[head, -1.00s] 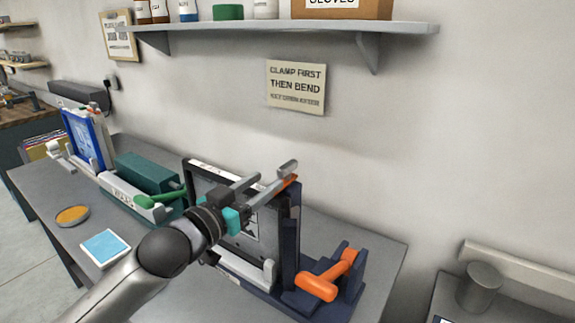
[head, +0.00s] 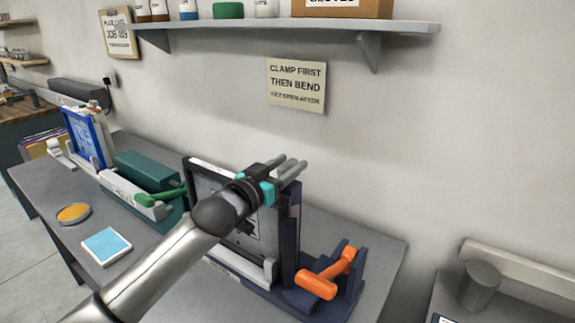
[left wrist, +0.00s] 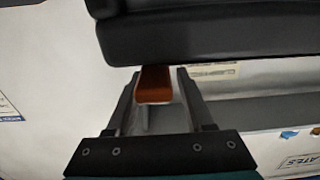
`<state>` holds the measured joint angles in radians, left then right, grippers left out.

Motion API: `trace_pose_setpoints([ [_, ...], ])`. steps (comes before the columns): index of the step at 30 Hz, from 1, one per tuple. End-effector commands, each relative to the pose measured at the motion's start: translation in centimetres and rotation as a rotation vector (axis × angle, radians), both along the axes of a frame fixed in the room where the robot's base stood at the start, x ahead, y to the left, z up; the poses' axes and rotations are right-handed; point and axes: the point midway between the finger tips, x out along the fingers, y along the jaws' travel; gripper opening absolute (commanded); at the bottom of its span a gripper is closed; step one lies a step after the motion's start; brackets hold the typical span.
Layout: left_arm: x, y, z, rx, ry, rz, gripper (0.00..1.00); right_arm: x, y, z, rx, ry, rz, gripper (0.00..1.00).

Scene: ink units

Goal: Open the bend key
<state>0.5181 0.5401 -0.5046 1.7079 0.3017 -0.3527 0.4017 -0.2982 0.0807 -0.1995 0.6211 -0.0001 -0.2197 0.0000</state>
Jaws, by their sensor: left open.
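My left gripper (head: 292,165) is open at the upper right of the black-framed plate (head: 262,228), beside the top of the navy post (head: 291,230). In the left wrist view, an orange key-like tab (left wrist: 154,86) shows between my two spread fingers (left wrist: 157,80). I cannot tell whether a finger touches it. In the head view my gripper hides this tab. An orange T-shaped handle (head: 318,284) sits low on the navy base at the right, apart from my gripper. I cannot tell for sure which orange part is the bend key. My right gripper is out of view.
A green unit with a green lever (head: 172,194) and a blue-framed plate (head: 85,138) stand to the left on the grey bench. A light-blue square (head: 106,245) and an amber disc (head: 73,214) lie in front. A wall shelf (head: 290,28) hangs above.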

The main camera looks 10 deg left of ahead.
Motion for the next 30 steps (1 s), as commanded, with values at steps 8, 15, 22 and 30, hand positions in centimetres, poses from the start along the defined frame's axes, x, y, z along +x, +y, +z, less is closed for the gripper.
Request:
trace_pose_setpoints([
  [8,-0.03,-0.01,0.01,0.0,0.0,0.0,0.29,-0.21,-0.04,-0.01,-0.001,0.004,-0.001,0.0],
  [15,-0.04,-0.01,0.01,0.0,0.0,0.0,0.02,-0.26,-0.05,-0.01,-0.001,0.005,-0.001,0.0],
  [22,-0.04,0.0,0.0,0.0,0.0,0.0,0.0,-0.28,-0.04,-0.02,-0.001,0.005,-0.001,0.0],
  [30,-0.04,0.0,-0.01,0.0,0.0,0.0,0.0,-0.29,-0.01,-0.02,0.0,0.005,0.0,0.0],
])
